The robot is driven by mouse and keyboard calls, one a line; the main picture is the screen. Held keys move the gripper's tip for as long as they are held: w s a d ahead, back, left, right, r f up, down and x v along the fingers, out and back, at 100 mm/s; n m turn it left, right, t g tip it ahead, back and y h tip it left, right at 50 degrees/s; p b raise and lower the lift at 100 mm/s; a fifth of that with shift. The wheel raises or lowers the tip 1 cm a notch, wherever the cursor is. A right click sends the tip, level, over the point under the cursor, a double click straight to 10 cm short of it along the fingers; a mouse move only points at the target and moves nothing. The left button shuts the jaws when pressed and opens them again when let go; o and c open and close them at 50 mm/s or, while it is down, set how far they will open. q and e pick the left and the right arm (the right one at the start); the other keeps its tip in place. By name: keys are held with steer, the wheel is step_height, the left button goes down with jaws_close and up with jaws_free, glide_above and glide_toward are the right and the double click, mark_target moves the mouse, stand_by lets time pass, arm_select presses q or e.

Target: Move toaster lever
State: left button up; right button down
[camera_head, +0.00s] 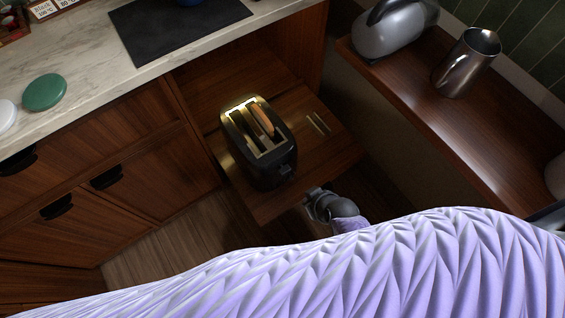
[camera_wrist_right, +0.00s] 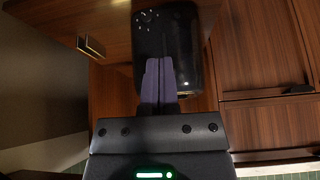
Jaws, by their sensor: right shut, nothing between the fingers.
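The black toaster (camera_head: 259,145) stands on a wooden pull-out shelf (camera_head: 335,150). A brown slice of bread (camera_head: 263,121) shows in one of its slots; the other slot looks empty. A small dark lever or knob (camera_head: 286,171) shows on its near end. My right gripper (camera_head: 310,193) is just off the shelf's near edge, apart from the toaster in the head view. In the right wrist view its purple fingers (camera_wrist_right: 160,66) are shut and empty, overlapping the dark toaster end (camera_wrist_right: 170,40); contact cannot be told. My left gripper is not in view.
A kettle (camera_head: 390,30) and a steel pitcher (camera_head: 467,62) stand on the right-hand wooden counter. A marble counter (camera_head: 90,60) is at left, with cabinets below. Open floor (camera_head: 165,245) shows at lower left.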

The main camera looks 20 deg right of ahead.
steer(key=t, duration=0.1)
glide_toward(285, 170)
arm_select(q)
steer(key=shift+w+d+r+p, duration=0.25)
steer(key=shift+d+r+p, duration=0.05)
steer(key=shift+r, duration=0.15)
arm_select(e)
steer(key=shift+d+y, duration=0.25)
steer(key=shift+y, duration=0.05)
steer(key=b+x, duration=0.6)
steer(key=shift+s+f, duration=0.15)
steer(key=shift+f, duration=0.05)
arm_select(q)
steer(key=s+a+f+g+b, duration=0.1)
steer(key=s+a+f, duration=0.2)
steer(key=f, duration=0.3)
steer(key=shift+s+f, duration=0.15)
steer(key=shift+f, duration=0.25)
arm_select(e)
steer(key=shift+w+a+f, duration=0.1)
steer(key=shift+w+f, duration=0.2)
steer(key=shift+w, duration=0.15)
